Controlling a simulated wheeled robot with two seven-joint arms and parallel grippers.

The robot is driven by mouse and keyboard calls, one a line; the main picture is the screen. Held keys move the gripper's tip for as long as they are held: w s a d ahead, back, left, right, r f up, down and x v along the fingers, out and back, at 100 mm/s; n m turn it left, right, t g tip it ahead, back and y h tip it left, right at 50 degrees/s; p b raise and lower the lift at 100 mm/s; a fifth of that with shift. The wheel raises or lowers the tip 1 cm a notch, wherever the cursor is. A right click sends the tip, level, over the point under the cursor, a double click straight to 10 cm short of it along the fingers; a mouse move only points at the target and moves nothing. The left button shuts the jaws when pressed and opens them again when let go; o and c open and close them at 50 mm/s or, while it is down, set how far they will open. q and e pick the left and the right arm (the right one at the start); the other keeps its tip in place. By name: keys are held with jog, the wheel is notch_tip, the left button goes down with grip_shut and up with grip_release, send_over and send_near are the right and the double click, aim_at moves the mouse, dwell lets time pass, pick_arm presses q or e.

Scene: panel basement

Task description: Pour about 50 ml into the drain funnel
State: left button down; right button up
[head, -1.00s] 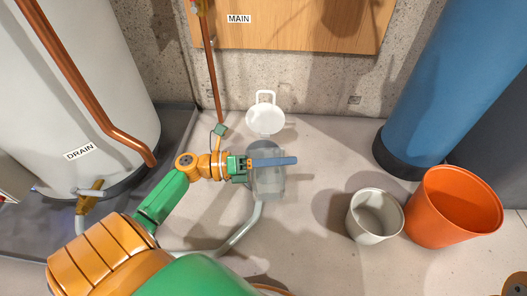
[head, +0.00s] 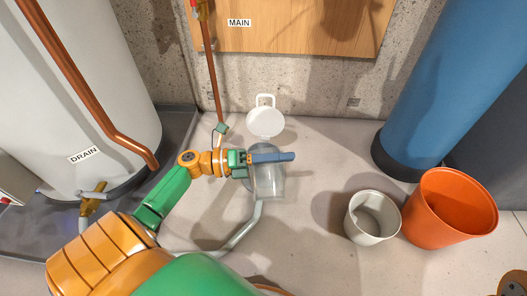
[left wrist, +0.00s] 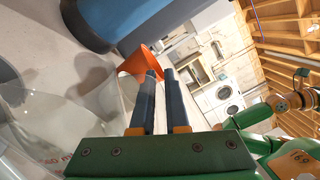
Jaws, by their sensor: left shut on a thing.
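My left gripper (head: 272,157) reaches in from the left in the head view. It is shut at the clear jug (head: 270,184), whose upper part it partly covers. The jug looks slightly tilted; I cannot make out its contents. In the left wrist view the jug (left wrist: 45,125) is on the left, with blurred red markings, beside the blue fingers (left wrist: 160,95). A white round piece with a loop (head: 266,122) is just behind the jug by the wall. I cannot tell whether it is the drain funnel. Part of my right arm (left wrist: 290,101) shows, its jaws too small to judge.
A grey hose (head: 240,236) runs across the floor below the jug. A pale grey bucket (head: 373,237) and an orange bucket (head: 450,232) stand at right, before a blue tank (head: 455,75). A white tank (head: 85,120) is at left. Floor between jug and grey bucket is clear.

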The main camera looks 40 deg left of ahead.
aim_at(272, 177)
pick_arm(q)
jog(key=shift+w, duration=0.1)
jog(key=shift+w+a+r+n+p, duration=0.25)
jog(key=shift+n+p, duration=0.15)
dwell(1.7)
jog(key=b, duration=0.1)
jog(key=s+d+f+m+b, duration=0.1)
jog(key=shift+s+f+m+b, duration=0.15)
jog(key=shift+f+m+b, duration=0.15)
jog(key=shift+b, duration=0.1)
jog(key=shift+s+d+r+m, duration=0.1)
jog(key=shift+s+d+m, duration=0.3)
jog(key=shift+m, duration=0.3)
jog(key=shift+s+d, duration=0.1)
jog(key=shift+s+d+f+m, duration=0.25)
jog(key=shift+f+m, duration=0.15)
jog(key=shift+m, duration=0.15)
jog(key=shift+s+d+f+m, duration=0.2)
jog(key=shift+f+m, duration=0.2)
jog(key=shift+m, duration=0.15)
jog(key=shift+a, duration=0.1)
